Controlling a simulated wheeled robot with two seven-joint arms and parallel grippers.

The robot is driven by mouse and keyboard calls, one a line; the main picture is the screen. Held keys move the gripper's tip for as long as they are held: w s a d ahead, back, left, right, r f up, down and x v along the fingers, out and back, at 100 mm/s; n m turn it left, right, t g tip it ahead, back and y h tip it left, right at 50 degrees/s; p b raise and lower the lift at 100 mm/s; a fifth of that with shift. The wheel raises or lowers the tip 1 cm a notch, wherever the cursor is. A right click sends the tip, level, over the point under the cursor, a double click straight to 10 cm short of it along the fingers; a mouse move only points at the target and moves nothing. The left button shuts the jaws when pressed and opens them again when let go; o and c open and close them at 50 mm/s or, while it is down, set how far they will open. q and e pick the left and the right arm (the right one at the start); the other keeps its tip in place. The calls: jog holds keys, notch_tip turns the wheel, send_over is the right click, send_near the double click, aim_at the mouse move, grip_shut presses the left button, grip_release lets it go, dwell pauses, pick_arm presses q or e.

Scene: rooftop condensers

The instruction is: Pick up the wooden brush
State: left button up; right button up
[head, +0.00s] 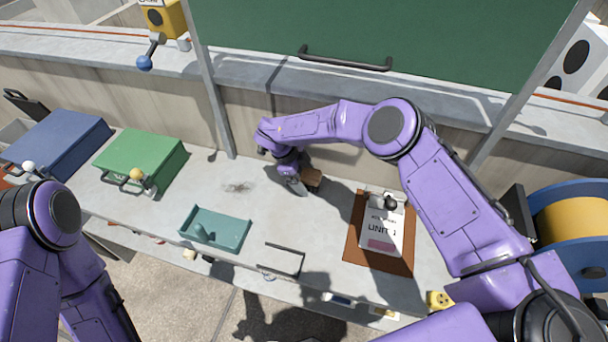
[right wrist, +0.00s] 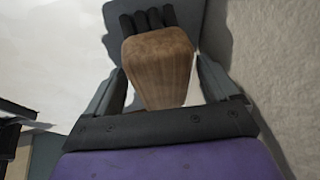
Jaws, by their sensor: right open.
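The wooden brush (head: 312,178) lies on the grey bench top near the wall, beside my right gripper. In the right wrist view its brown wooden block (right wrist: 158,66) sits between the two fingers, with dark bristle tufts at its far end. My right gripper (head: 298,187) reaches down at the brush, and its fingers (right wrist: 160,85) stand open on either side of the block. A narrow gap shows beside the block, so I cannot see firm contact. The gripper hides part of the brush in the head view. My left arm is at the left edge; its gripper is out of view.
A teal tray (head: 232,232) stands at the bench's front, with a wire handle (head: 285,259) to its right. A brown board (head: 380,262) with a white labelled item lies right of the brush. Green (head: 140,160) and blue (head: 58,143) boxes stand left. Bare bench surrounds the stain.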

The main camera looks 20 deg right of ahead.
aim_at(306, 173)
jog(key=shift+w+f, duration=0.15)
jog(key=shift+f, duration=0.05)
jog(key=shift+c, duration=0.7)
jog(key=c, duration=1)
jog(key=shift+r, duration=0.1)
jog(key=shift+r, duration=0.35)
jog(key=shift+c, duration=0.6)
jog(key=r, duration=0.1)
jog(key=r+b, duration=0.1)
jog(key=r, duration=0.1)
jog(key=shift+s+a, duration=0.2)
jog(key=shift+a, duration=0.1)
jog(key=s+a+r+b, duration=0.5)
jog(key=s+a+r, duration=0.3)
jog(key=s+r, duration=0.1)
jog(key=shift+s+a+r, duration=0.2)
jog(key=shift+s+a, duration=0.15)
jog(key=shift+s, duration=0.35)
